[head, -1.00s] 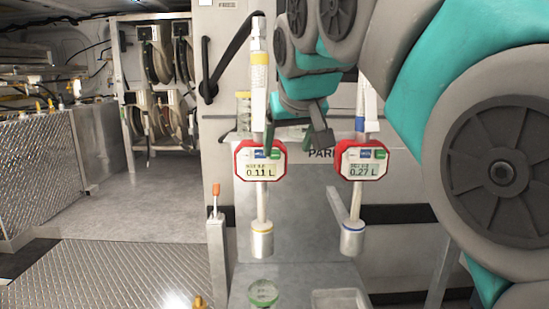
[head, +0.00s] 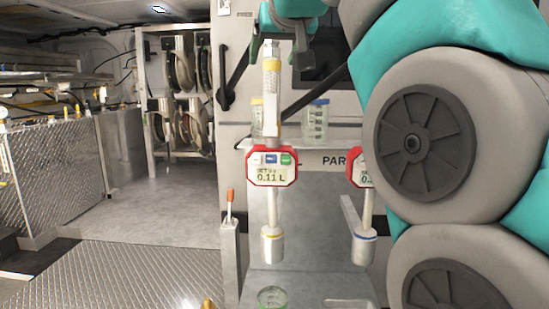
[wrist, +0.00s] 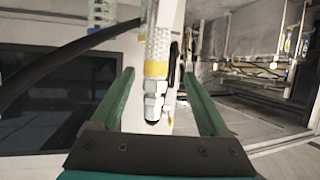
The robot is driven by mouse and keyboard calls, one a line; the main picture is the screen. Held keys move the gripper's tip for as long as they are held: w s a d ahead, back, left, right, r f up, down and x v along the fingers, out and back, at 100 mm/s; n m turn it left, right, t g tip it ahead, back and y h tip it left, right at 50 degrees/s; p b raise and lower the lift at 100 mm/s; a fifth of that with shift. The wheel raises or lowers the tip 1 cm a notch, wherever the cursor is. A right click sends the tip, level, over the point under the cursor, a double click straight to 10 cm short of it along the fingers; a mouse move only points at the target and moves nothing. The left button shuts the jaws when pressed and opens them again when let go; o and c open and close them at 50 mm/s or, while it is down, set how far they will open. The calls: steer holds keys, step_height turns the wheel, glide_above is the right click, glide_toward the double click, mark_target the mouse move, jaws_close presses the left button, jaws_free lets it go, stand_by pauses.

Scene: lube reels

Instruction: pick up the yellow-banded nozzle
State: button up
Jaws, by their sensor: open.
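The yellow-banded nozzle (head: 272,108) stands upright in its holder cup (head: 271,245), with a red-framed meter reading 0.11 L at mid-height and a yellow band near its top. My gripper (head: 279,48) is open at the nozzle's upper end. In the wrist view, my gripper's green fingers (wrist: 157,74) stand on either side of the nozzle's pale patterned shaft and yellow band (wrist: 157,68), with visible gaps on both sides. I cannot tell how deep the shaft sits between them.
A second, blue-banded nozzle (head: 366,210) stands to the right, partly hidden by my arm. Jars with yellow (head: 257,120) and blue (head: 315,122) lids stand behind. A black hose (wrist: 70,52) runs at left in the wrist view. The floor at left is clear.

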mark_target(274, 68)
steer(key=x, duration=0.5)
steer(key=shift+d+f, duration=0.3)
steer(key=shift+f, duration=0.05)
jaws_close()
stand_by(1.1)
